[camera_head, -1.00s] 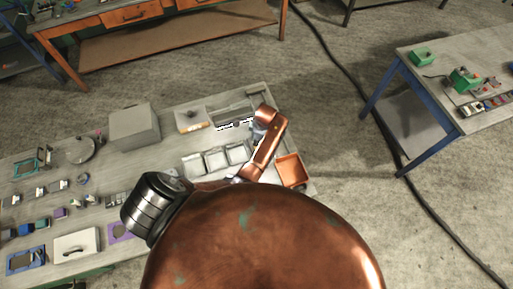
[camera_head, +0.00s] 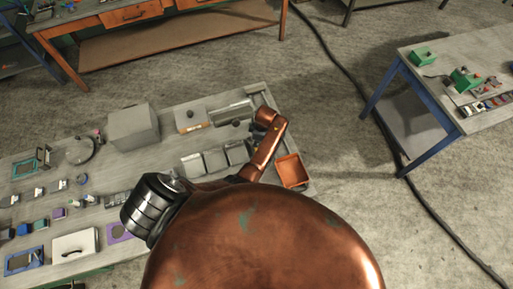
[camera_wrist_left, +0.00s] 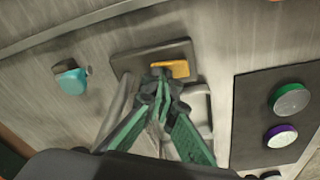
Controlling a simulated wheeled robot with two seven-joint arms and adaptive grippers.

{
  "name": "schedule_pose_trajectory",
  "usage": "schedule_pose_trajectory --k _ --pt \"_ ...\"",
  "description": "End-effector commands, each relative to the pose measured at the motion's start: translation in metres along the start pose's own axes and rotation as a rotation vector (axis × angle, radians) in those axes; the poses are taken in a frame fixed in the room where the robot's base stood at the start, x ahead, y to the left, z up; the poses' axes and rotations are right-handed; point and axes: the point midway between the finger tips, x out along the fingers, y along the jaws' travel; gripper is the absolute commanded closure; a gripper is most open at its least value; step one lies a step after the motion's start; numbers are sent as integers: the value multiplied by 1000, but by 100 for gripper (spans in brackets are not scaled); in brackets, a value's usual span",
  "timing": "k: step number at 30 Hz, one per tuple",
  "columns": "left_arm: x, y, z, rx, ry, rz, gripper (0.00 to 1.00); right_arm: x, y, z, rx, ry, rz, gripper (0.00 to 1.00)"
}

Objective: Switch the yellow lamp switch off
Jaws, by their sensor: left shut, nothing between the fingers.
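The yellow switch (camera_wrist_left: 174,69) sits on a dark mounting plate (camera_wrist_left: 181,49) in the left wrist view. My left gripper (camera_wrist_left: 160,80) has its green fingers shut and empty. The fingertips are at the switch's left end and hide part of it; whether they touch it I cannot tell. The fingers also cover the lower part of the plate. In the head view my copper arm crosses the near table, and I cannot make out the fingers or the switch there. My right gripper is not in view.
A teal knob (camera_wrist_left: 71,81) is left of the switch. A dark panel (camera_wrist_left: 250,128) with green-rimmed and purple-rimmed buttons is at right. In the head view, an orange tray (camera_head: 291,171), grey bins (camera_head: 192,165) and a grey box (camera_head: 133,126) stand on the cluttered near table.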

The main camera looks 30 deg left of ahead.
Motion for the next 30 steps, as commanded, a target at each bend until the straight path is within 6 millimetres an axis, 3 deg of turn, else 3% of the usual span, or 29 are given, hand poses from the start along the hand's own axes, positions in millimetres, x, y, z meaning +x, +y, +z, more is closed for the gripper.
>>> schedule_pose_trajectory --k 11,30 --pt "-27 -1 -4 0 -2 -2 100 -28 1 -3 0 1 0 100" --pt "-68 0 -10 0 -1 0 100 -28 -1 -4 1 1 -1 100"
